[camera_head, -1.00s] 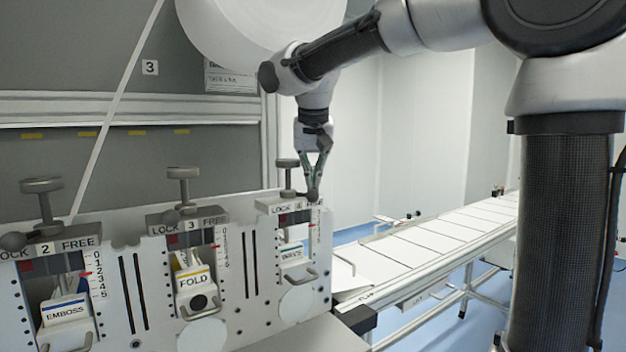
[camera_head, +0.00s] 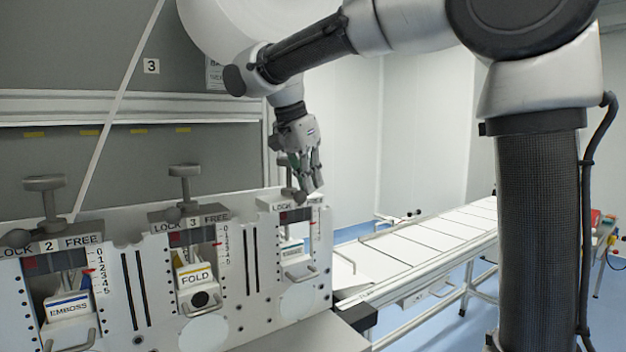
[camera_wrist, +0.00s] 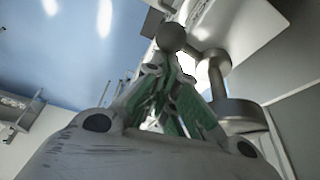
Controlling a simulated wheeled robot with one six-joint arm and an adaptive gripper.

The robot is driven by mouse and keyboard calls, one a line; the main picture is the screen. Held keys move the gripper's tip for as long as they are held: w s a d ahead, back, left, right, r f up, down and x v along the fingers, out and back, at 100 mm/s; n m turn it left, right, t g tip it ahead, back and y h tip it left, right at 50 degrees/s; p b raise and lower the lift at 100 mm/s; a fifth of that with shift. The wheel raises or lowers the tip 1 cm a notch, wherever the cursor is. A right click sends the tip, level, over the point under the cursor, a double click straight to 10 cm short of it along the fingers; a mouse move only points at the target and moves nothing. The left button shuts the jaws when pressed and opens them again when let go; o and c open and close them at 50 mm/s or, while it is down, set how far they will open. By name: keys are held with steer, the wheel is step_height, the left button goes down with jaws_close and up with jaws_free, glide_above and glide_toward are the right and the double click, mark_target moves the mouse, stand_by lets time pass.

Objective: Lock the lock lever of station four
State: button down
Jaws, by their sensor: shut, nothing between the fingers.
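Station four (camera_head: 294,240) is the rightmost unit on the white panel, with a LOCK / FREE label plate (camera_head: 281,206) on top. Its lock lever's dark ball knob (camera_head: 300,197) appears near the middle of that plate, close under my fingers, and hides the number. My gripper (camera_head: 313,188) is shut and empty, pointing down at the plate's right part. In the wrist view the ball knob (camera_wrist: 172,38) stands just beyond my fingertips (camera_wrist: 160,65); whether they touch it I cannot tell. The lever's arm is mostly hidden.
Station four's T-shaped post (camera_wrist: 215,75) stands close beside my fingers. Station three (camera_head: 195,275) and station two (camera_head: 68,305) lie to the left, each with a tall knob and lever. A conveyor (camera_head: 425,250) runs off to the right. A large white roll (camera_head: 255,35) hangs behind.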

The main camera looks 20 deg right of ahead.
steer(key=shift+s+a+m+g, duration=0.15)
steer(key=shift+s+a+m, duration=0.15)
steer(key=shift+a+m, duration=0.25)
steer(key=shift+s+a+m+g, duration=0.15)
steer(key=shift+s+a+m, duration=0.15)
steer(key=shift+a+m, duration=0.25)
steer(key=d+r, duration=0.1)
steer(key=d, duration=0.3)
steer(key=w+v, duration=0.1)
steer(key=v, duration=0.8)
steer(key=shift+a+r, duration=0.35)
steer(key=shift+a, duration=0.05)
